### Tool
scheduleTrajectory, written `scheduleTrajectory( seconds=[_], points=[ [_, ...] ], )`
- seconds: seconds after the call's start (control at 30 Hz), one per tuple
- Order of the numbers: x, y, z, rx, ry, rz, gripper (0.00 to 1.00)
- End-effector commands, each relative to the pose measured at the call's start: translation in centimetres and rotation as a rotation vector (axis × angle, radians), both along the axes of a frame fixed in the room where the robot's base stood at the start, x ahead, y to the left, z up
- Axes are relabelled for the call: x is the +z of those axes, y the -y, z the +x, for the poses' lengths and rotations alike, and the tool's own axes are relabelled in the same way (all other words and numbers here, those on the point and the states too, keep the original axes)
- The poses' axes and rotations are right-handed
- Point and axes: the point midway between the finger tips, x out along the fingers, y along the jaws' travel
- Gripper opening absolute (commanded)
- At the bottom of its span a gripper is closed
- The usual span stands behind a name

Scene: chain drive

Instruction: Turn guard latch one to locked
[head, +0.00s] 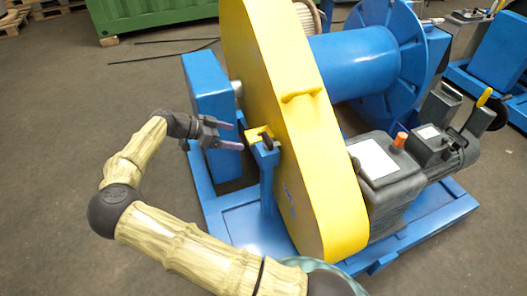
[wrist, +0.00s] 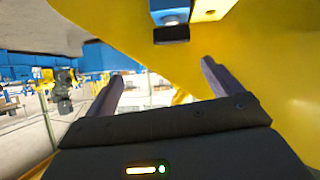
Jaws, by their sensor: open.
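The large yellow chain guard (head: 300,130) stands tilted across the middle of the head view. A small black latch (head: 267,141) sits at its near side, by a yellow bracket and on top of a blue post (head: 267,180). In the wrist view the black latch (wrist: 171,35) shows at the top, under a blue block and beside a yellow piece. Its turned position is hard to tell. My gripper (head: 238,137) is open and empty just left of the latch, apart from it. Its two fingers (wrist: 163,72) also show in the wrist view, below the latch, with the yellow guard behind.
A blue upright box (head: 208,95) stands behind my gripper. A blue base frame (head: 235,222) lies below. A blue drum (head: 355,62) and a grey motor (head: 385,185) stand to the right of the guard. The floor at left is open, with a green container (head: 150,15) farther back.

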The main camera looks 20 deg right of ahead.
Motion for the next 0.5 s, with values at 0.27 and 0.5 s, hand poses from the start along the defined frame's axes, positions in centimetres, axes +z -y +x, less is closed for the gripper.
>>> scheduleTrajectory(
  seconds=[0.27,0.5],
  points=[
    [-1.0,-4.4,1.3,0.03,0.122,-0.124,0.91],
    [-0.9,-4.3,1.3,0.03,0.12,-0.121,0.91]
  ],
)
